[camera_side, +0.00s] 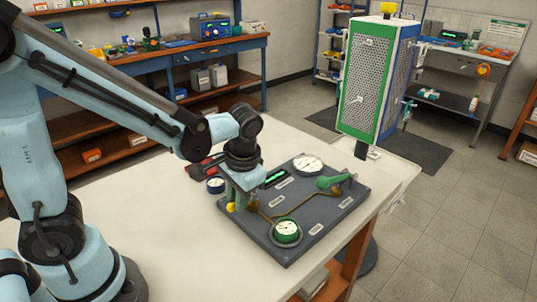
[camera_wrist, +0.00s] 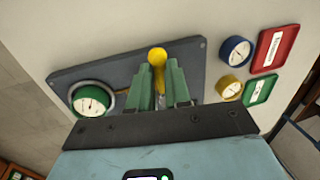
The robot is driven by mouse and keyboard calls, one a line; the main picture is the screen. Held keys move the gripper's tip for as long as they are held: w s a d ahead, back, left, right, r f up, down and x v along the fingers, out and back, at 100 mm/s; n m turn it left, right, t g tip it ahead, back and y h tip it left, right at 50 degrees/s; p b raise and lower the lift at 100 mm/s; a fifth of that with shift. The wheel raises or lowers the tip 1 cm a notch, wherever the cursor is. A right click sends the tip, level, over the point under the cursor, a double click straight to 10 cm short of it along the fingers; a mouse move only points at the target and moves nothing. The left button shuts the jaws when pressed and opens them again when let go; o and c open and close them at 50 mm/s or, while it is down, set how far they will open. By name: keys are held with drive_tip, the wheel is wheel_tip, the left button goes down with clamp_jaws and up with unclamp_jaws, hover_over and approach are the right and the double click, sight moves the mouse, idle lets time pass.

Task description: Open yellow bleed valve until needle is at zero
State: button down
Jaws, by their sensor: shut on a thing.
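The yellow bleed valve (camera_wrist: 157,57) shows in the wrist view between the green fingers of my gripper (camera_wrist: 160,76), which are shut on it. In the side view my gripper (camera_side: 240,200) is low over the left edge of the dark grey testbench board (camera_side: 330,218), with yellow showing by the fingers. Most of the valve body is hidden there. The green-rimmed gauge (camera_side: 287,232) lies at the board's front; it also shows at left in the wrist view (camera_wrist: 91,99). A white-faced gauge (camera_side: 308,163) is at the back. Their needles are too small to read surely.
A green handle-like part (camera_side: 334,182) sits on the board's right side. A blue gauge (camera_wrist: 235,50), a yellow gauge (camera_wrist: 229,87), a red labelled box (camera_wrist: 276,49) and a green labelled box (camera_wrist: 259,90) lie beside the board. The white table is clear in front.

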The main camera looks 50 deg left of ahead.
sight(233, 207)
drive_tip(key=c, duration=1.1)
unclamp_jaws()
drive_tip(key=r, duration=0.4)
drive_tip(key=d+r, duration=0.1)
drive_tip(key=r, duration=0.3)
drive_tip(key=d+r, duration=0.1)
drive_tip(key=r, duration=0.3)
drive_tip(key=shift+d, duration=0.25)
drive_tip(key=shift+f, duration=0.1)
drive_tip(key=shift+s+a+f+t+h, duration=0.35)
drive_tip(key=shift+a+f+t, duration=0.3)
drive_tip(key=shift+t, duration=0.55)
drive_tip(key=shift+s+a+f+t+h, duration=0.25)
drive_tip(key=shift+a+f+t+h, duration=0.25)
drive_tip(key=shift+t, duration=0.7)
drive_tip(key=shift+s+a+f+t+h, duration=0.3)
drive_tip(key=shift+a+f+t, duration=0.4)
drive_tip(key=shift+t, duration=0.5)
